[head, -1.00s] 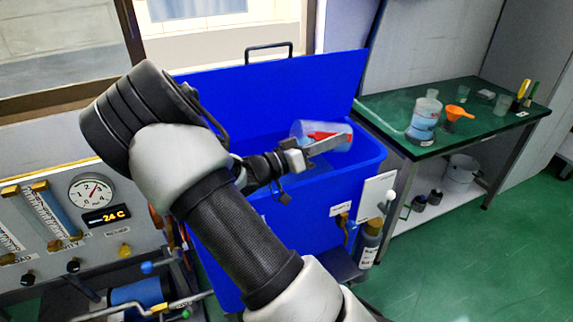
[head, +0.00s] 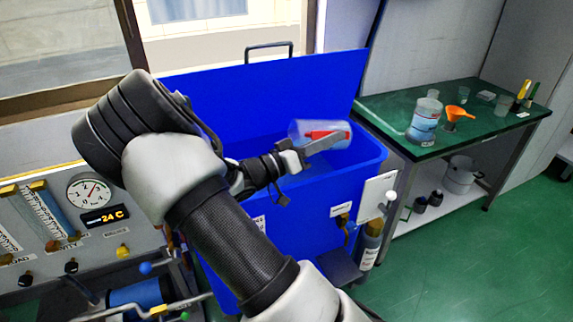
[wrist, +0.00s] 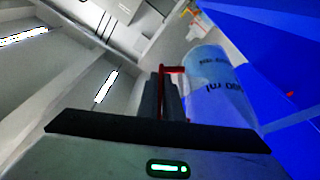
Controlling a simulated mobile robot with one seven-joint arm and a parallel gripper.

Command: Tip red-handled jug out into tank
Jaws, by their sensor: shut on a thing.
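The clear jug with a red handle (head: 300,131) lies tilted almost on its side over the open top of the blue tank (head: 372,160). My gripper (head: 335,137) is shut on its red handle. In the wrist view the jug (wrist: 212,82) shows printed markings and a bluish tint, and the red handle (wrist: 162,105) sits between the dark fingers of my gripper (wrist: 163,92). The tank's lid (head: 230,90) stands raised behind the opening. I cannot tell how much liquid is in the jug.
A gauge panel (head: 40,225) stands at the left. Green floor (head: 470,260) is clear at the lower right.

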